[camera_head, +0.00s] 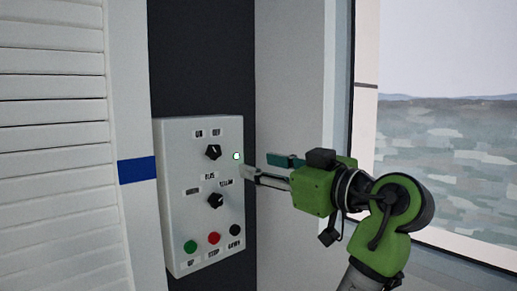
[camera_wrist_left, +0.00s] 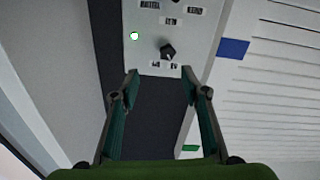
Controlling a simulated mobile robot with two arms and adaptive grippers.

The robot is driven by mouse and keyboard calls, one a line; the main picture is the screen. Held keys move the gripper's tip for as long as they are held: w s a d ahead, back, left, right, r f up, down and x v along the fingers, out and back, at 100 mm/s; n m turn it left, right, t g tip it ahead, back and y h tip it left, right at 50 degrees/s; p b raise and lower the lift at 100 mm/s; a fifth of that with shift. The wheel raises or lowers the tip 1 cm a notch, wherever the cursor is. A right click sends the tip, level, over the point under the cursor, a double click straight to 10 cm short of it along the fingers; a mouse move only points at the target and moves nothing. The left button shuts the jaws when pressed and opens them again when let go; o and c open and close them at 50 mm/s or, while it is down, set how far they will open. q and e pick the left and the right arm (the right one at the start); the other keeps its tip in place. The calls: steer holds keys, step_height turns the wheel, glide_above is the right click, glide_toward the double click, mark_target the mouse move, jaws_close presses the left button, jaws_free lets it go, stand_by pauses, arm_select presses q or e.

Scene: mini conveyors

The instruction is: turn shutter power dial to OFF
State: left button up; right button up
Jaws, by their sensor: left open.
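The power dial (camera_head: 213,152) is the upper black knob on a pale control panel (camera_head: 178,215), below the small ON and OFF labels. I cannot tell clearly which label its pointer faces. A green light (camera_head: 236,156) glows to its right. My left gripper (camera_head: 257,166) is open and empty, to the right of the dial and apart from it. In the left wrist view the panel appears upside down. The dial (camera_wrist_left: 168,50) shows just beyond the gap between the open fingertips (camera_wrist_left: 160,72), and the lit lamp (camera_wrist_left: 134,36) is left of it. My right gripper is out of view.
A second black dial (camera_head: 215,200) sits lower on the panel, above green (camera_head: 190,246), red (camera_head: 214,238) and black (camera_head: 235,230) buttons. A white slatted shutter (camera_head: 52,150) stands at left. A window (camera_head: 450,150) is at right.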

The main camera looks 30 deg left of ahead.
arm_select(q)
steer(key=p, duration=0.2)
glide_toward(216, 152)
steer(key=a, duration=0.1)
steer(key=p+x, duration=0.2)
steer(key=x, duration=0.4)
steer(key=shift+w+a+r, duration=0.1)
steer(key=shift+w, duration=0.15)
steer(key=shift+w+a+p, duration=0.2)
steer(key=shift+a+p, duration=0.15)
steer(key=shift+a, duration=0.2)
steer(key=shift+w+a, duration=0.1)
steer(key=shift+c, duration=0.4)
steer(key=c, duration=1)
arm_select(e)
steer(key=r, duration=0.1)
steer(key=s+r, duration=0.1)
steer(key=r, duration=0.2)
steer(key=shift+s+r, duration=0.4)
